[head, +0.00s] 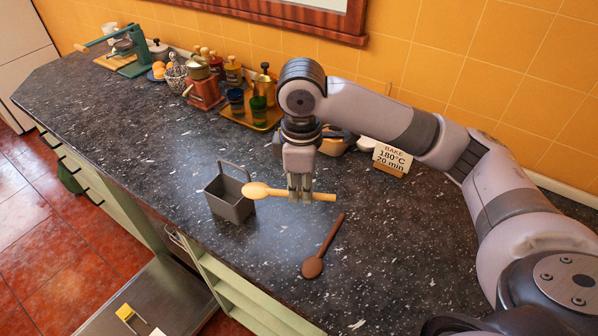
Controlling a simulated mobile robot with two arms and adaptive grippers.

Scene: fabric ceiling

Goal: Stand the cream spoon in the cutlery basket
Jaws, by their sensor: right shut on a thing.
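The cream spoon (257,191) is held roughly level above the counter, with its bowl end to the left and its handle to the right. My right gripper (301,196) is shut on the spoon's handle, pointing down. The dark grey cutlery basket (231,207) stands on the counter just left of the gripper, with its tall handle upright. The spoon's bowl end overlaps the basket's right side in the picture; whether they touch I cannot tell. No left gripper shows in the head view.
A brown wooden spoon (313,266) lies on the speckled dark counter (150,130), right of the basket. A sign (393,158) and a partly hidden bowl (333,146) stand behind my arm. Jars and a tray (237,118) crowd the wall. Counter left of the basket is clear.

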